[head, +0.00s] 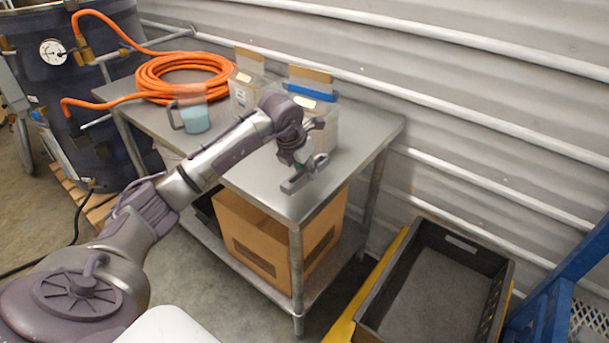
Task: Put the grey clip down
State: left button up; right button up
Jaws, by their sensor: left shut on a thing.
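The grey clip (304,175) is a long dark grey piece near the front right corner of the steel table (262,190). My left gripper (304,158) is shut on it from above, pointing down. The clip is at or just above the table top; I cannot tell whether it touches. The gripper's fingers are small here and partly merge with the clip. My right gripper is not in view.
Two clear containers (245,92), one with a blue clip (311,91), stand behind my arm. A blue jug (194,117) and orange hose (185,78) are at left. A cardboard box (262,238) sits below. A black crate (437,225) stands right. The table's right end is bare.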

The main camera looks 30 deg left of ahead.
aim_at(309, 187)
pick_arm(q)
notch_tip(309, 187, down, 3)
jog(key=shift+f+p, duration=0.2)
jog(key=shift+p, duration=0.35)
jog(key=shift+w+f, duration=0.1)
jog(key=shift+f, duration=0.3)
jog(key=o, duration=1.1)
jog(key=shift+f, duration=0.1)
